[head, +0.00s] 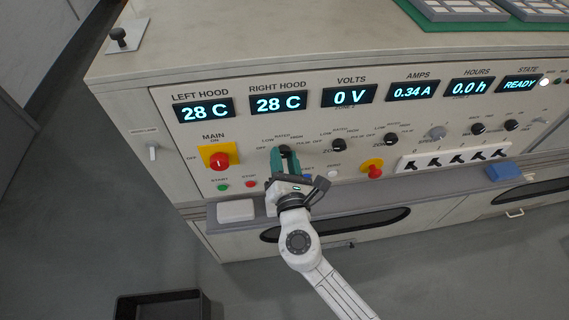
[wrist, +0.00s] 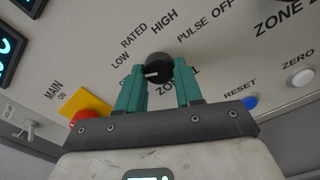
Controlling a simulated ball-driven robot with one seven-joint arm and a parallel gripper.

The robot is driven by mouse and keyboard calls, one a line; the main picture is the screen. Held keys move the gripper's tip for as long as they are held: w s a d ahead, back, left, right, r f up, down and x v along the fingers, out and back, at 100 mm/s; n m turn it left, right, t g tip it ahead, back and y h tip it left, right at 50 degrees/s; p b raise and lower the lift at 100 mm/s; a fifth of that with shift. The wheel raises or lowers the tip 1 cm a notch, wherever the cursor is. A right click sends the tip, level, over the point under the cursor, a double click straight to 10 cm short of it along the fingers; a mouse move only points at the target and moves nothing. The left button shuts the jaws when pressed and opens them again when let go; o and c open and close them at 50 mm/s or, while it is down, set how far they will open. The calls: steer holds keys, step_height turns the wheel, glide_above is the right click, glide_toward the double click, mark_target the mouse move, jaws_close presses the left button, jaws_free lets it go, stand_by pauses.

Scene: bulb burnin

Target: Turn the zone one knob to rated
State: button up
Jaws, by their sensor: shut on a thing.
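The zone one knob (head: 284,148) is a small black dial on the sloped panel, labelled OFF, LOW, RATED and HIGH around it. In the wrist view the knob (wrist: 158,64) sits between the green fingertips, with ZONE 1 printed below it, partly covered. Its white mark lies on the left side, pointing left toward LOW and a label half hidden by a finger; the exact setting is unclear. RATED is at its upper left. My gripper (head: 286,154) is shut on the knob, one finger on each side, also in the wrist view (wrist: 158,70).
The zone two knob (head: 338,145) is close to the right. The red main switch (head: 219,161) on a yellow plate is to the left. The blue reset button (wrist: 250,102), white zero button (wrist: 302,77) and red emergency button (head: 372,169) are nearby. Displays (head: 349,96) run above.

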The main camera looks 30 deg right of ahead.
steer(key=m+b, duration=0.3)
steer(key=shift+f+m, duration=0.25)
steer(key=shift+m, duration=0.15)
steer(key=m+b, duration=0.3)
steer(key=shift+a+m, duration=0.1)
steer(key=shift+m, duration=0.2)
steer(key=m+b, duration=0.4)
steer(key=m, duration=0.1)
steer(key=shift+r, duration=0.25)
steer(key=o, duration=1)
steer(key=shift+r, duration=0.15)
steer(key=shift+o, duration=0.2)
steer(key=b+v, duration=0.1)
steer(key=v, duration=0.9)
steer(key=shift+s+b, duration=0.35)
steer(key=shift+s, duration=0.05)
steer(key=shift+a, duration=0.1)
